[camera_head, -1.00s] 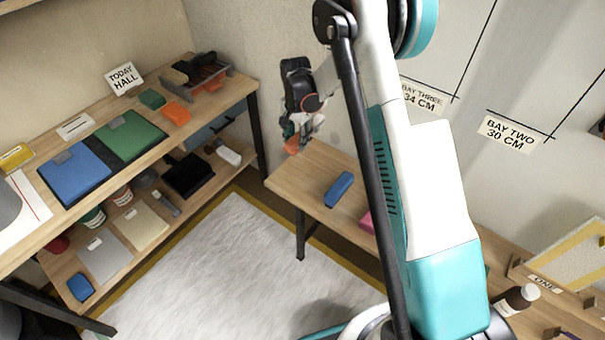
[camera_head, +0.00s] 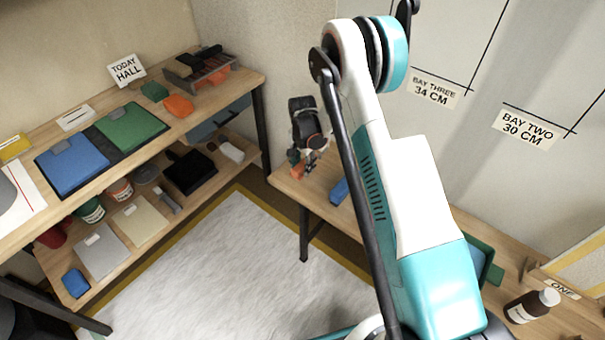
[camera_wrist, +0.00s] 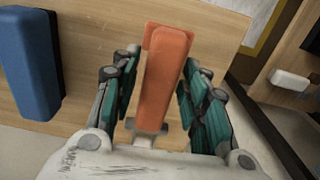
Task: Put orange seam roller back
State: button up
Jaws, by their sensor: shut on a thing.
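An orange seam roller (camera_wrist: 164,80) shows as a long orange block between my fingers in the wrist view. My gripper (camera_wrist: 157,95), with teal-lined fingers, is shut on it. In the head view, my gripper (camera_head: 306,166) is over the far left end of the right wooden table (camera_head: 290,188), and the roller's orange end (camera_head: 297,171) shows beside the fingers. I cannot tell whether the roller touches the tabletop.
A blue block (camera_head: 340,190) lies on the same table; it is at the left in the wrist view (camera_wrist: 28,60). The left shelf holds a tool tray (camera_head: 200,76), an orange block (camera_head: 178,106) and a green block (camera_head: 154,91). A brown bottle (camera_head: 530,305) stands at the lower right.

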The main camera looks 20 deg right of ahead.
jog(key=shift+f+b, duration=0.75)
jog(key=shift+f, duration=1.15)
jog(key=shift+f, duration=0.1)
jog(key=shift+f, duration=0.35)
jog(key=o, duration=1.2)
